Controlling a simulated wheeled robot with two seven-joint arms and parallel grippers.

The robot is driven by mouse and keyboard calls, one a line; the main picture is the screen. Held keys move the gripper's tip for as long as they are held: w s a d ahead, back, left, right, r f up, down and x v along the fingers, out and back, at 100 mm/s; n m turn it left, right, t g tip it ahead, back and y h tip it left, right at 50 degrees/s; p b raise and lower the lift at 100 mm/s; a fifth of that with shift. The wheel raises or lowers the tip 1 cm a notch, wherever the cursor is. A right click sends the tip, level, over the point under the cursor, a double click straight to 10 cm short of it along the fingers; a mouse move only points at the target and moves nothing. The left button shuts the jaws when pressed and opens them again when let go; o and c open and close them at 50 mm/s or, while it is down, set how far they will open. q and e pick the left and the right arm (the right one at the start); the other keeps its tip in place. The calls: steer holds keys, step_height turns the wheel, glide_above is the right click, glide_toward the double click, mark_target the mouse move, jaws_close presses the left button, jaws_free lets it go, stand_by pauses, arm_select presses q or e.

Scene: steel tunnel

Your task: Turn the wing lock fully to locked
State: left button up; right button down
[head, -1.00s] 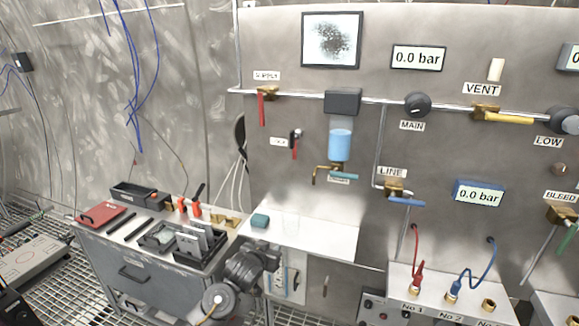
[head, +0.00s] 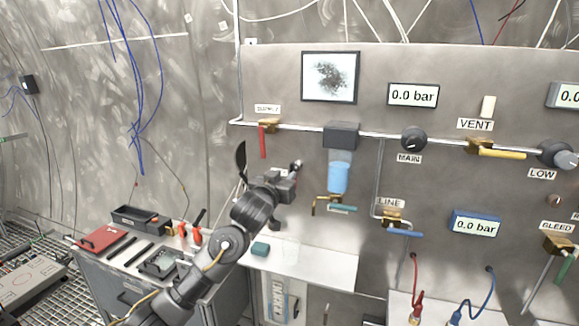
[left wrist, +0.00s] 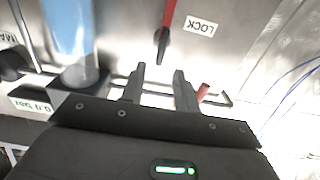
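The wing lock shows in the left wrist view as a red wing (left wrist: 169,16) with a dark end, beside the LOCK label (left wrist: 201,26). In the head view only its small dark-and-pale hub (head: 297,164) shows; my gripper covers its red wing and label. My left gripper (head: 288,178) is in front of the panel at the lock. In the left wrist view its two fingers (left wrist: 158,74) are apart with nothing between them. The dark end of the wing lies just beyond the fingertips, apart from them in the picture. My right gripper is in neither view.
The blue-filled cylinder (head: 338,177) hangs just right of my gripper. The red supply handle (head: 262,142) is up to the left, under a pipe. A white shelf (head: 325,262) and a tool cart (head: 95,262) stand below.

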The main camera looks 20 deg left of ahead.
mark_target(291, 168)
arm_select(q)
steer(key=w+p, duration=0.1)
steer(key=w, duration=0.5)
steer(key=shift+d+p, duration=0.2)
steer(key=shift+p, duration=0.1)
steer(key=shift+c, duration=0.8)
jaws_close()
steer(key=shift+a, duration=0.15)
